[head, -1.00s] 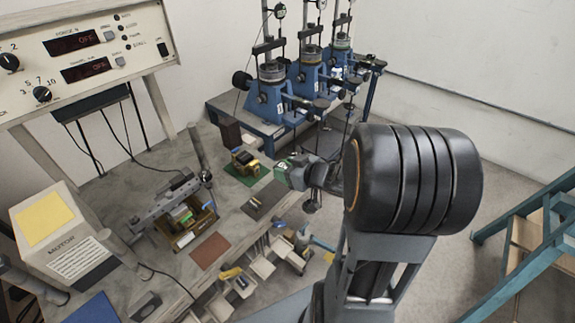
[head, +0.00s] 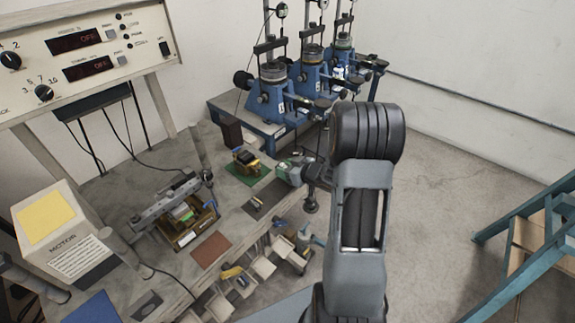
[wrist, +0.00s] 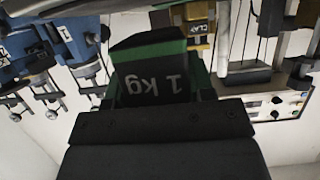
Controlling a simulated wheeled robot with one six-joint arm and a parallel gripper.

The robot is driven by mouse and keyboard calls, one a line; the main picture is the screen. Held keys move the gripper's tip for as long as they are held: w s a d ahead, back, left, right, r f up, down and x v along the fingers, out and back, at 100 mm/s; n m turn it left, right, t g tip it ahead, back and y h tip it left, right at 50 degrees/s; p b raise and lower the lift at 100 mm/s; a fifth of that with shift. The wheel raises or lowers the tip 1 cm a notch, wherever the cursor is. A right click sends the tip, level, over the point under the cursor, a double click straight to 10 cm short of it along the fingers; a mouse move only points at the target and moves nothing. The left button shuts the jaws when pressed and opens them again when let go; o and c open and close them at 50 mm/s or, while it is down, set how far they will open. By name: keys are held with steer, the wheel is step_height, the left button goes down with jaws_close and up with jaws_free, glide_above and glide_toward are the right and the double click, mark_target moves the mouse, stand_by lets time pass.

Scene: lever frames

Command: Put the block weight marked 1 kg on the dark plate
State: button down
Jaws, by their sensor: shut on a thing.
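The block weight marked 1 kg (wrist: 153,84) is held in my gripper in the wrist view. It is dark, and its white marking reads upside down there. In the head view my gripper (head: 289,172) is at the end of the arm, beside the dark plate (head: 274,193) and to its upper right. The plate lies flat on the grey bench between a green plate and the bench edge. The block is too small to make out clearly in the head view.
A green plate (head: 238,174) bears a yellow and dark device. A reddish-brown plate (head: 211,250) and a blue plate (head: 92,309) lie nearer. Blue test stands (head: 268,100) stand behind. Small open bins (head: 240,285) line the bench's front edge.

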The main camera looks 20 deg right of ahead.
steer(key=shift+f, duration=0.8)
steer(key=shift+f, duration=0.15)
